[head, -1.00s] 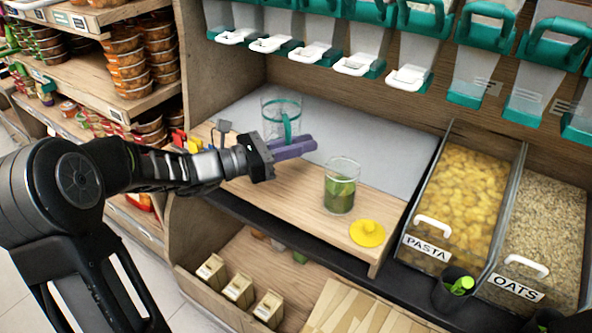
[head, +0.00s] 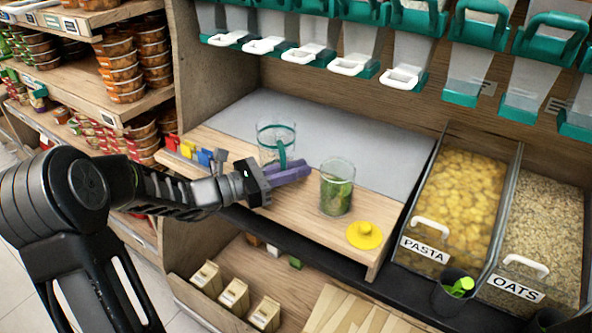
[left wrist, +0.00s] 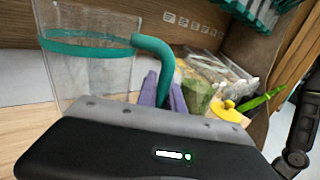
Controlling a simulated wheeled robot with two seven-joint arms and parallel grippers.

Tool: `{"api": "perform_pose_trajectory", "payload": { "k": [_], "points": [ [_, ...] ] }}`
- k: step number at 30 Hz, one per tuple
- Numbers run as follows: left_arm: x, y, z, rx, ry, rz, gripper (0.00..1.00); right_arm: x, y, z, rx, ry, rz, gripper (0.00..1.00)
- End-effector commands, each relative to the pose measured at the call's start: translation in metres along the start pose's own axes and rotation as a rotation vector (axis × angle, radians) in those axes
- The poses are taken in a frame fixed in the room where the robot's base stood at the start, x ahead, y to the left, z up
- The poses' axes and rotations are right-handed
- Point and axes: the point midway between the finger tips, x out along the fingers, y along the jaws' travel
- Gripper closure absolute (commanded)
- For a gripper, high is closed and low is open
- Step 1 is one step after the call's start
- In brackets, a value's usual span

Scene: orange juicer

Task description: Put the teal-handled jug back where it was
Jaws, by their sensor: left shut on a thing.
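The clear jug (head: 270,135) with a teal band and teal handle (head: 282,153) is upright at the back left of the wooden board (head: 300,212). My left gripper (head: 290,172), with purple fingers, is shut on its handle. In the left wrist view the jug (left wrist: 95,75) looks empty, and its handle (left wrist: 158,58) runs down between the fingers (left wrist: 160,92). The jug's base is partly hidden by the gripper, so I cannot tell whether it touches the board. My right gripper is not in view.
A clear glass with green contents (head: 337,190) and a yellow juicer piece (head: 364,235) stand right of the jug. Small coloured items (head: 190,150) are at the board's left end. Pasta (head: 462,190) and oats (head: 540,225) bins are at the right. Dispensers (head: 345,55) hang above.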

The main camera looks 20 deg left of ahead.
Motion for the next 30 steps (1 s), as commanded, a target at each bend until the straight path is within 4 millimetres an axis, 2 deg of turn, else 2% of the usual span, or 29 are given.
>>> {"api": "perform_pose_trajectory", "payload": {
  "k": [6,7,15,25,30],
  "points": [
    [0.000,0.000,-0.004,0.000,0.000,0.000,1.00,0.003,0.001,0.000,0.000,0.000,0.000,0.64],
    [0.000,0.000,-0.003,0.000,0.000,0.000,0.87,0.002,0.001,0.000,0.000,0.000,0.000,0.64],
    [0.000,0.000,-0.003,0.000,0.000,0.000,0.67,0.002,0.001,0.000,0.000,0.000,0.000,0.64],
    [0.000,0.000,0.001,0.000,0.000,0.000,0.67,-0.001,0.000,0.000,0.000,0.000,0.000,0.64],
    [-0.016,0.001,0.001,0.000,0.002,0.003,0.67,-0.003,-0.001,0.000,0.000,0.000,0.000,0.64]
  ]
}}
